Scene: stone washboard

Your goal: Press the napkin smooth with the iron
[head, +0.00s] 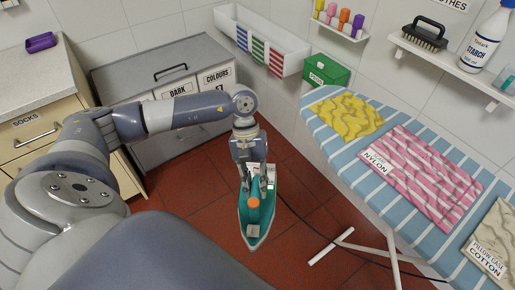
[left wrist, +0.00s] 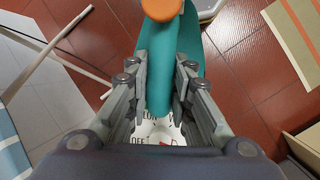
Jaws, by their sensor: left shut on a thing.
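The teal iron (head: 244,214) with an orange part on top hangs in the air over the red floor, left of the ironing board. My left gripper (head: 256,184) is shut on its teal handle, which shows between the fingers in the left wrist view (left wrist: 160,92). A dial marked OFF (left wrist: 158,131) shows beneath the handle. Three creased cloths lie on the board: a yellow one (head: 346,115), a pink striped one (head: 425,175) by a NYLON label, and a beige one (head: 494,238) by a COTTON pillow-case label. No readable label says napkin. My right gripper is out of view.
The blue-striped ironing board (head: 320,123) runs along the right, its white legs below. A dark cord (head: 305,232) trails over the floor. A green box (head: 325,71) stands behind the board. A shelf above holds a brush (head: 424,36) and a starch bottle (head: 486,40).

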